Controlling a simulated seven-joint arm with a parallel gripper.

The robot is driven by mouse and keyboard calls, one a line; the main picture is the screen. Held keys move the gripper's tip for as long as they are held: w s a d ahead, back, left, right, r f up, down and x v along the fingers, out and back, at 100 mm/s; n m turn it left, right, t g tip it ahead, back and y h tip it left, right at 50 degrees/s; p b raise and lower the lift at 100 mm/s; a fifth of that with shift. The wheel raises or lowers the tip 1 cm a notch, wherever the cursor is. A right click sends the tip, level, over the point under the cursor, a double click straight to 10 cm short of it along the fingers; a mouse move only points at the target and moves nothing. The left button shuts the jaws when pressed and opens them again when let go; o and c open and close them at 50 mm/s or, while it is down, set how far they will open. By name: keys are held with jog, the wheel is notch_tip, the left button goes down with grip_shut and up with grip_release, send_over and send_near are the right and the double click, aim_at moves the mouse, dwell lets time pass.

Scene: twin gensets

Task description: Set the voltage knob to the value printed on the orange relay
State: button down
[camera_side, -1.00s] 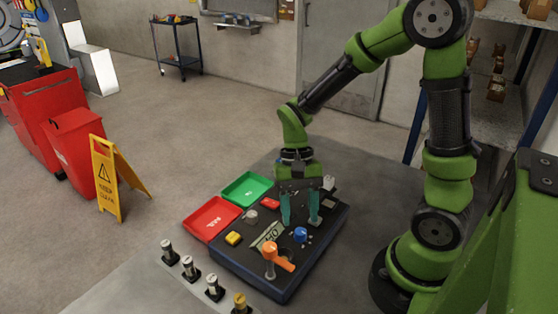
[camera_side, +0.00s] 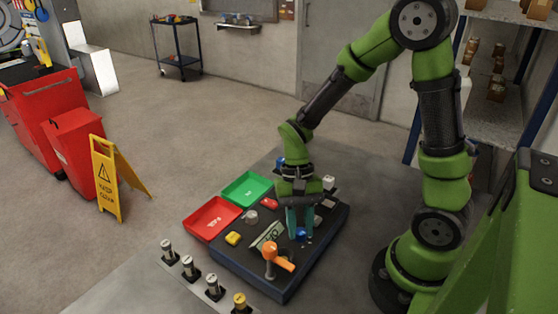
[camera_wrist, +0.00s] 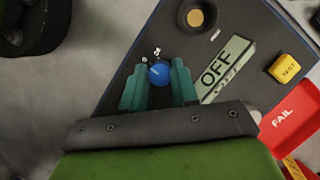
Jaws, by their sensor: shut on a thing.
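My gripper (camera_side: 300,226) is shut on the blue knob (camera_side: 301,236), which sits on the dark panel (camera_side: 250,268). In the wrist view the two teal fingers of my gripper (camera_wrist: 160,80) stand on either side of the blue knob (camera_wrist: 159,73), and a white pointer line shows on its top. Small white marks lie on the panel around the knob, too small to read. I cannot make out an orange relay for certain. An orange handle (camera_side: 279,257) stands on the panel in front of the knob.
An OFF plate (camera_wrist: 228,66) lies beside the knob, with a yellow TEST button (camera_wrist: 291,68) beyond it. A red FAIL tray (camera_side: 211,219) and a green tray (camera_side: 248,189) adjoin the panel. Several cylindrical parts (camera_side: 190,268) stand in front on the table.

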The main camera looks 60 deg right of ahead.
jog(key=n, duration=0.2)
jog(key=n+h, duration=0.1)
jog(key=n, duration=0.1)
jog(key=shift+w+a+n+g+h, duration=0.1)
jog(key=shift+n+g+h, duration=0.2)
jog(key=shift+g, duration=0.1)
jog(key=shift+a+n+h, duration=0.1)
jog(key=shift+n+h, duration=0.7)
jog(key=shift+n, duration=1.4)
jog(key=c, duration=0.9)
grip_release()
jog(key=shift+r, duration=0.1)
